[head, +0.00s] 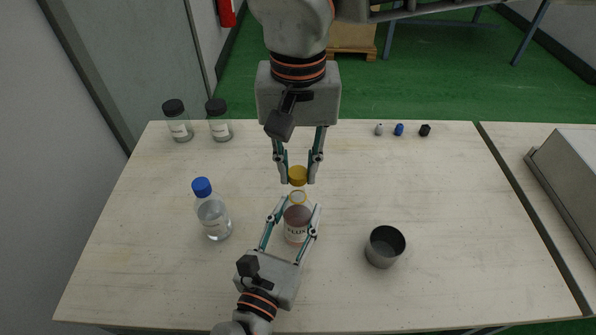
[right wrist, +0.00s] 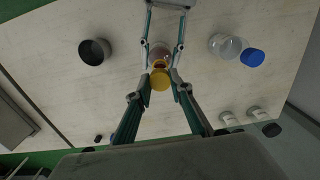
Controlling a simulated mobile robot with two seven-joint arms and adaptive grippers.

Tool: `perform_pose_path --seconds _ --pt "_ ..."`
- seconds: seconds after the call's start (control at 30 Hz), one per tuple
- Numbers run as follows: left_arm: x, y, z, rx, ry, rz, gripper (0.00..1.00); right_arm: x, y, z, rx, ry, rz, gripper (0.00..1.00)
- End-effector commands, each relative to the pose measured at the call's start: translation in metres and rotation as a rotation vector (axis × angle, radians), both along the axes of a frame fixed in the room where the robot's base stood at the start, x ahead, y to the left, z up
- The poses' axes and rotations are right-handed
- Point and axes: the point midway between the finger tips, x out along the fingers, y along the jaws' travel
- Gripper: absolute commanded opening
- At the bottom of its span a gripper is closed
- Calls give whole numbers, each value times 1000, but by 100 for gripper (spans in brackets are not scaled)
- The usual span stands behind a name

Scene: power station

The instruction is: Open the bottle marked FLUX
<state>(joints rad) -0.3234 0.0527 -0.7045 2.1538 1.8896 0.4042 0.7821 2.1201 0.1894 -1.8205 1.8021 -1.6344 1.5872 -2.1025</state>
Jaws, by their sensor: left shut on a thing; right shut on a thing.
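The bottle marked FLUX (head: 296,228) has a reddish-brown body with a white label and stands near the table's middle. My left gripper (head: 294,216) is shut around its body from the front. The bottle's open mouth shows as a pale yellow ring. A yellow cap (head: 298,174) is between the fingertips of my right gripper (head: 298,180), which is shut on it. The cap is apart from the bottle mouth, just beyond it in the head view. In the right wrist view the cap (right wrist: 160,79) partly overlaps the bottle (right wrist: 158,52).
A clear bottle with a blue cap (head: 213,216) stands left of FLUX. A metal cup (head: 384,247) stands to the right. Two black-capped jars (head: 178,124) are at the back left. Small caps or stoppers (head: 399,129) lie at the back right.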

Motion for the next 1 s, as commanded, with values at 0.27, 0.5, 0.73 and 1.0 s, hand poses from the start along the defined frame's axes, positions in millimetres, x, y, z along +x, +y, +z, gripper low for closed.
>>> perform_pose_path --seconds 0.27,0.5,0.73,1.0 --pt "0 0 0 1 1 0 0 0 0 20 0 1 1 0" --pt "0 0 0 1 0 0 58 0 0 20 0 1 1 0" --pt "0 0 0 0 0 0 58 0 0 20 0 1 1 0" --pt "-16 6 -2 1 4 0 58 0 0 20 0 1 1 0"
